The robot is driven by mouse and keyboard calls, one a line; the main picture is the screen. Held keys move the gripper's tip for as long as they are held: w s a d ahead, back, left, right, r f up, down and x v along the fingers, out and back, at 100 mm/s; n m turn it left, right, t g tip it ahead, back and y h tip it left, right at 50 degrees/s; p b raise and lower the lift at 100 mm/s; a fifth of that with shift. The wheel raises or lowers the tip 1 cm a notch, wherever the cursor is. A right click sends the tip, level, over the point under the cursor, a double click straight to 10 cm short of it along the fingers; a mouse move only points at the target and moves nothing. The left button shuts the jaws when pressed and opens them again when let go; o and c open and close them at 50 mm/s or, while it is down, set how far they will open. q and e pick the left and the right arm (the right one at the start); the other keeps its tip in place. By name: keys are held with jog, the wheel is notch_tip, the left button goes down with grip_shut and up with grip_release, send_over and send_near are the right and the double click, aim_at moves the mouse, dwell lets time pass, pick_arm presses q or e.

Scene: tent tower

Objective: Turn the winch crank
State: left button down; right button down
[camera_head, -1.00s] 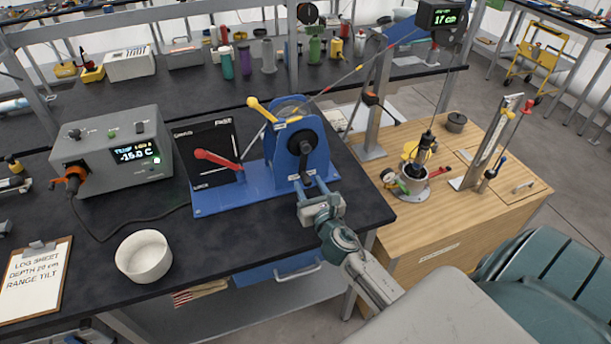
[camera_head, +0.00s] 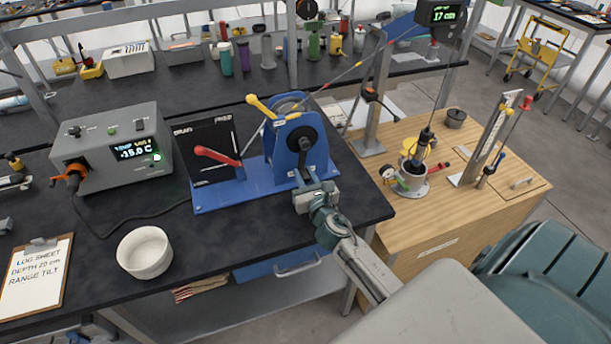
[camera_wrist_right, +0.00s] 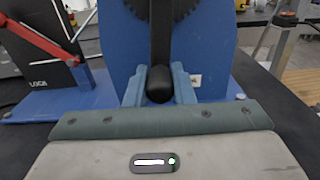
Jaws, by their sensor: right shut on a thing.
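The blue winch (camera_head: 298,142) stands on a blue base plate (camera_head: 232,194) on the black bench. Its dark crank arm hangs down from the hub, and the black crank knob (camera_wrist_right: 160,84) shows in the right wrist view. My right gripper (camera_head: 312,188) is at the front of the winch, shut on this knob, with one blue-grey finger on each side of it. A yellow lever (camera_head: 259,108) sticks up at the winch's upper left. A red lever (camera_head: 216,155) stands at the black panel (camera_head: 205,140) on the same base. My left gripper is not in view.
A grey box with a -15.0 C display (camera_head: 118,150), a white bowl (camera_head: 144,252) and a clipboard (camera_head: 36,275) lie to the left. A line runs from the winch to a post by the wooden cabinet (camera_head: 450,215). A raised display (camera_head: 444,15) reads 17 cm.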

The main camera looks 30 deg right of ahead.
jog(key=a+m, duration=0.2)
jog(key=m, duration=0.1)
jog(key=a+r+m, duration=0.1)
jog(key=shift+w+r+m+p, duration=0.1)
jog(key=shift+w+m+p, duration=0.2)
jog(key=shift+w, duration=0.1)
jog(key=c, duration=1.3)
grip_release()
jog(key=shift+a, duration=0.1)
jog(key=shift+o, duration=0.2)
jog(key=shift+s, duration=0.3)
jog(key=b+v, duration=0.2)
jog(key=v, duration=0.8)
jog(key=shift+s, duration=0.15)
